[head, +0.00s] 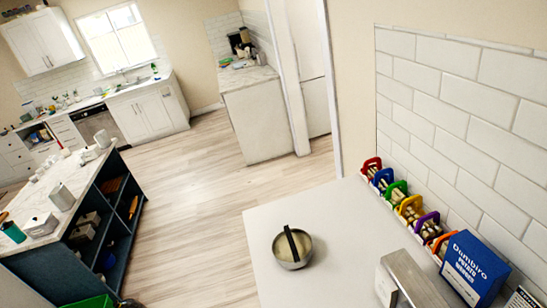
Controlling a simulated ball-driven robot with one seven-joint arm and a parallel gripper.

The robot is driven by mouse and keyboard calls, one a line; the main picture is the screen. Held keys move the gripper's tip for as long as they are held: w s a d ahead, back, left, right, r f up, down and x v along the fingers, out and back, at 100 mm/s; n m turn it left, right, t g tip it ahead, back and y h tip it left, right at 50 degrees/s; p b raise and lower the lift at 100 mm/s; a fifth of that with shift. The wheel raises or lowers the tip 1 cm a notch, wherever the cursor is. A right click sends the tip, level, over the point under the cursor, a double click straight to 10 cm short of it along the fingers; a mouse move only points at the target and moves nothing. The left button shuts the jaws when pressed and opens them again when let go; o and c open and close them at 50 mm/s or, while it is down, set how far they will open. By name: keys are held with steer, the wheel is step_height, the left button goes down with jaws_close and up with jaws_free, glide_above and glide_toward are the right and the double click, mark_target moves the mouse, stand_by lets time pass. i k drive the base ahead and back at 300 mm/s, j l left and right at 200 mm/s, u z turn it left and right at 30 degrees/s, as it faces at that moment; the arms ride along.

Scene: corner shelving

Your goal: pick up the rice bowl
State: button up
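A small round metal bowl (305,262) stands upright on the white counter (340,215), left of the middle of its top and near its left edge. It looks to have pale beige contents, which fits the rice bowl. A dark narrow strip (290,240) lies across the bowl from its far rim to its near side; I cannot tell whether it is a handle or a utensil. My gripper does not show in this view, and nothing is seen touching the bowl.
A grey metallic box-shaped object (412,278) stands right of the bowl. Several colourful-handled holders (408,207) and a blue box (472,268) line the tiled wall (465,110). The counter behind the bowl is clear. A dark island (112,220) stands at left across open wooden floor.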

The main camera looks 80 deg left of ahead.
mark_target(292, 248)
steer(key=k+l+u, duration=0.1)
steer(key=u, duration=1.65)
steer(key=i+z, duration=0.1)
steer(key=z, duration=0.75)
steer(key=i+j+z, duration=0.15)
steer(key=j+z, duration=0.5)
steer(key=j, duration=0.15)
steer(key=i+j+z, duration=0.1)
steer(key=j+z, duration=0.4)
steer(key=j, duration=1.9)
